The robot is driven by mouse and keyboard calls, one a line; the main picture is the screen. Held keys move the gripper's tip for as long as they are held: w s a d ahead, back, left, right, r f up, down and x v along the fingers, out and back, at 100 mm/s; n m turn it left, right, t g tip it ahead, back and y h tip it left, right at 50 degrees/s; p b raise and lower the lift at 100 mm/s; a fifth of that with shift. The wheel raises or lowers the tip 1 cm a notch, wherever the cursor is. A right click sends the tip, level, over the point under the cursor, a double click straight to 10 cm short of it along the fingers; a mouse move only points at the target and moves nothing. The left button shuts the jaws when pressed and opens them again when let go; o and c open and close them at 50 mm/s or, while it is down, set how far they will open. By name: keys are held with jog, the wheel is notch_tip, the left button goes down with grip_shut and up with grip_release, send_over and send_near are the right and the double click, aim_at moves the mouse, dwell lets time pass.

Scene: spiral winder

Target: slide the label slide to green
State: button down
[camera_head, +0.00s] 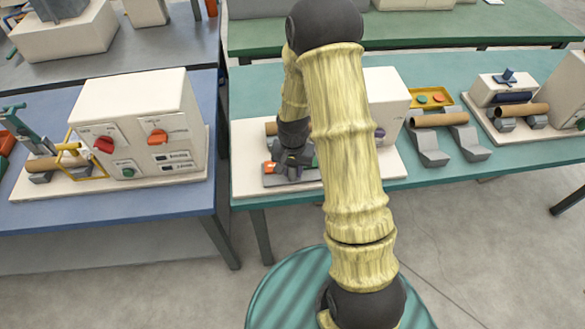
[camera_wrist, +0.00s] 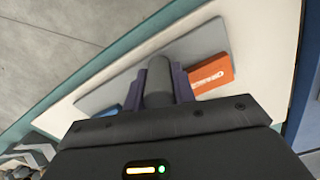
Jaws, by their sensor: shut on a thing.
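The label slide's grey knob (camera_wrist: 158,82) stands upright between my gripper's two purple-grey fingers in the wrist view. My gripper (camera_wrist: 161,86) is shut on it; in the head view my gripper (camera_head: 288,172) points down at the slide's plate. The flat grey plate (camera_wrist: 203,42) lies on a cream base. An orange label (camera_wrist: 211,76) with white lettering is on the right of the fingers, apart from the knob. A blue patch (camera_wrist: 107,112) shows at the left. The orange label also shows in the head view (camera_head: 269,167). Any green label near the knob is mostly hidden by my gripper.
A cream machine housing (camera_head: 388,100) stands just behind and right of my arm on the teal table (camera_head: 240,88). Grey cradles (camera_head: 430,150) with a brown tube (camera_head: 438,119) are farther right. Another cream control box (camera_head: 140,115) stands on the blue table at left.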

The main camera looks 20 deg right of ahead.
jog(key=c, duration=1.1)
grip_release()
jog(key=shift+c, duration=0.2)
jog(key=shift+r, duration=0.15)
notch_tip(320, 180, up, 17)
jog(key=shift+r, duration=0.1)
jog(key=s+a+n+t, duration=0.1)
jog(key=s+n, duration=0.4)
jog(key=s, duration=0.7)
jog(key=shift+s+r+t+p, duration=0.2)
jog(key=shift+r+t+p, duration=0.25)
jog(key=shift+t, duration=0.35)
